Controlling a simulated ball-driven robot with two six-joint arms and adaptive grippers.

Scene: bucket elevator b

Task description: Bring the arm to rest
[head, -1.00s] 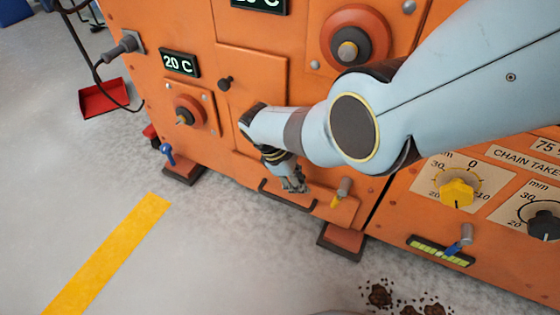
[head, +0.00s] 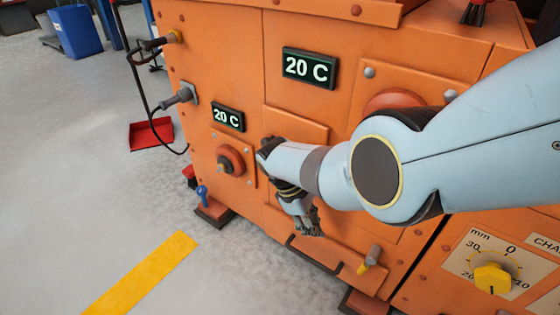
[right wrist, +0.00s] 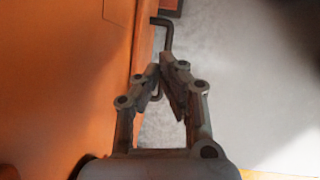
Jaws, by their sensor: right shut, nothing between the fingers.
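My right arm (head: 480,135) comes in from the right across the front of the orange machine (head: 210,70). My right gripper (head: 309,230) points down in front of the machine's lower panel, just above the black bar handle (head: 318,258). In the right wrist view the fingers (right wrist: 163,76) are shut with nothing between them. The handle (right wrist: 164,42) shows beyond the fingertips there, and the gripper does not visibly hold it. My left gripper is out of view.
Two 20 C displays (head: 310,68), a round red-collared knob (head: 231,160) and a yellow-tipped lever (head: 369,260) sit on the machine front. A yellow dial (head: 492,279) is at lower right. The floor at left is open, with a yellow stripe (head: 142,273) and a red dustpan (head: 151,134).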

